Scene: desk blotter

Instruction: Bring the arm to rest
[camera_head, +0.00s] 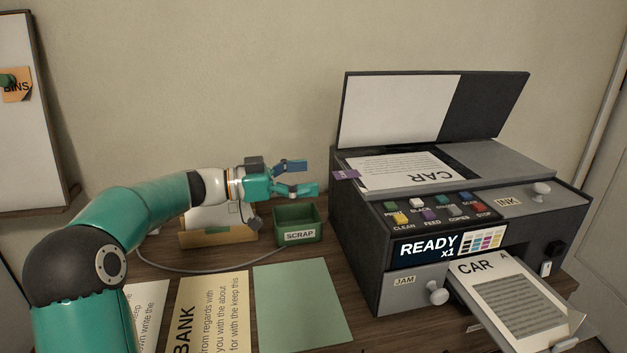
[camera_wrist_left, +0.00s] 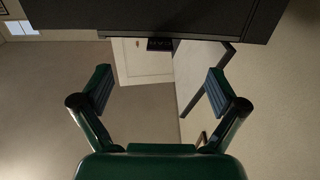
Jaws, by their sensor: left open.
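My left gripper (camera_head: 305,178) is in the air in front of the wall, above the green scrap box and to the left of the printer. Its fingers are apart with nothing between them. In the left wrist view the same gripper (camera_wrist_left: 158,92) shows two spread fingers and an empty gap, with a dark edge across the top. My left arm comes in from the lower left and bends at the elbow. My right gripper is not in either view.
The printer (camera_head: 360,245) has its lid (camera_head: 485,105) raised, a page on the glass and a CAR page (camera_head: 510,300) in its output tray. The scrap box (camera_head: 299,237) stands beside it. A green sheet (camera_head: 302,305) and a BANK page (camera_head: 212,310) lie in front.

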